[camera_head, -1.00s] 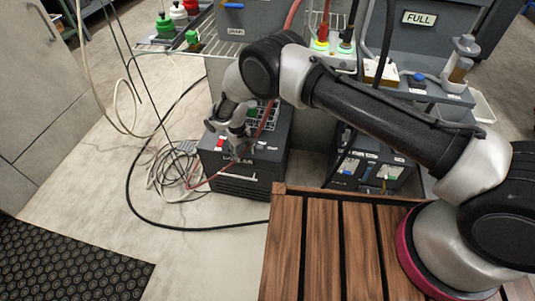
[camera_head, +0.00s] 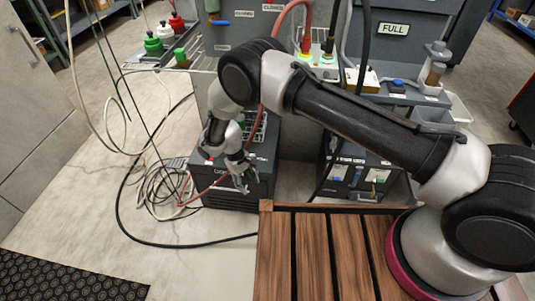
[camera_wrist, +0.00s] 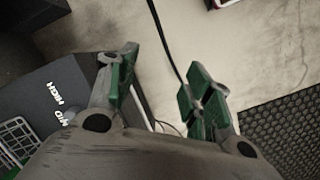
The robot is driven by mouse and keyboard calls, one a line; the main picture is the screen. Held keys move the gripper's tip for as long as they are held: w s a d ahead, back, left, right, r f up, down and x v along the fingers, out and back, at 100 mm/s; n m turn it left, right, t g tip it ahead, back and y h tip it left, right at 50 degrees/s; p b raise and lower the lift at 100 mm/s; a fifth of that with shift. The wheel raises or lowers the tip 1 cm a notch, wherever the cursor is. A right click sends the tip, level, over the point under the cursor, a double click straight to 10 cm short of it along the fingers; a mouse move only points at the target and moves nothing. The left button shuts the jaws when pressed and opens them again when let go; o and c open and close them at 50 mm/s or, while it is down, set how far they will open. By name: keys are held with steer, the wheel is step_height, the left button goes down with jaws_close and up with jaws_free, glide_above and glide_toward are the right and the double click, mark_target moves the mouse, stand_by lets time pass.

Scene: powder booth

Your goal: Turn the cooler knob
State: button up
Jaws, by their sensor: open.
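The cooler, a dark box on the floor (camera_head: 230,198), stands beside the wooden deck in the head view. I cannot make out the knob clearly; my gripper and arm cover part of the panel. My gripper (camera_head: 243,178) is at the cooler's front right edge, pointing down. In the wrist view my gripper (camera_wrist: 160,72) is open, its green-padded fingers apart with nothing between them. The left finger overlaps the panel edge; the right one is over floor.
A red hose (camera_head: 207,190) passes by the cooler and my gripper. Coiled pale cables (camera_head: 155,185) lie on the floor left of it, with a black cable (camera_head: 190,244) in front. A second dark unit (camera_head: 360,180) stands to the right. The wooden deck (camera_head: 315,250) is near.

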steer(key=d+r, duration=0.4)
steer(key=r, duration=0.4)
steer(key=d+r+g, duration=0.1)
steer(key=d+r, duration=0.3)
steer(key=r, duration=0.4)
steer(key=shift+w+m+h, duration=0.25)
steer(key=shift+m+h, duration=0.05)
steer(key=s+d+g+h, duration=0.1)
steer(key=s+d, duration=0.3)
steer(key=s+d+r+m+y, duration=0.1)
steer(key=d+r, duration=0.5)
steer(key=r, duration=0.3)
steer(key=s+d+r+m+t+y, duration=0.1)
steer(key=d+r, duration=0.5)
steer(key=r, duration=0.3)
steer(key=s+d+r+m+y, duration=0.1)
steer(key=d+r, duration=0.5)
steer(key=r, duration=0.3)
steer(key=s+d+r+m+t+y, duration=0.1)
steer(key=s+d+r+m+t, duration=0.5)
steer(key=s+d+r, duration=0.7)
steer(key=d+r, duration=0.2)
steer(key=d, duration=0.2)
steer(key=shift+s+d+r+t, duration=0.15)
steer(key=shift+d+r+t, duration=0.1)
steer(key=shift+r+t, duration=0.15)
